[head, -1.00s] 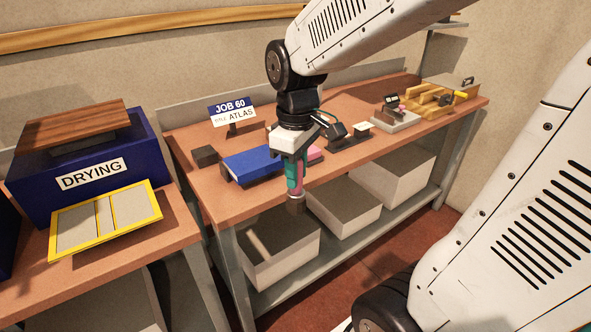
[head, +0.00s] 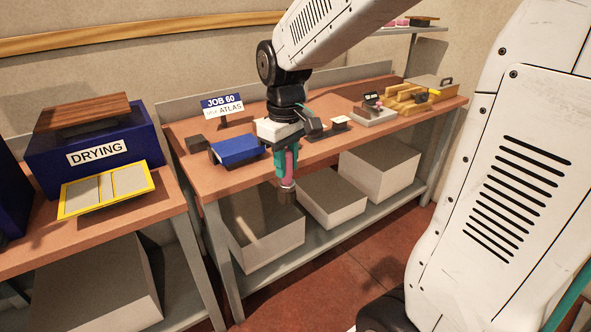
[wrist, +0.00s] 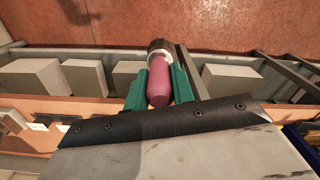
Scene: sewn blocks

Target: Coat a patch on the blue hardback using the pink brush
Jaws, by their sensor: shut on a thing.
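The blue hardback (head: 236,150) lies flat near the front left part of the right-hand bench. My gripper (head: 286,163) is to the right of it, apart from it, near the bench's front edge. Its green fingers are shut on the pink brush (head: 288,183), which hangs head down with a dark lower end. In the wrist view my gripper (wrist: 160,88) grips the pink handle (wrist: 160,80), with a pale and dark collar beyond it and the floor behind. The bristle tips are not clear.
A JOB 60 ATLAS sign (head: 222,107) stands behind the hardback, and a dark block (head: 195,141) sits to its left. A grey device (head: 372,114) and a wooden press (head: 410,97) are farther right. Pale boxes (head: 262,222) fill the lower shelf. A DRYING box (head: 95,149) stands on the left bench.

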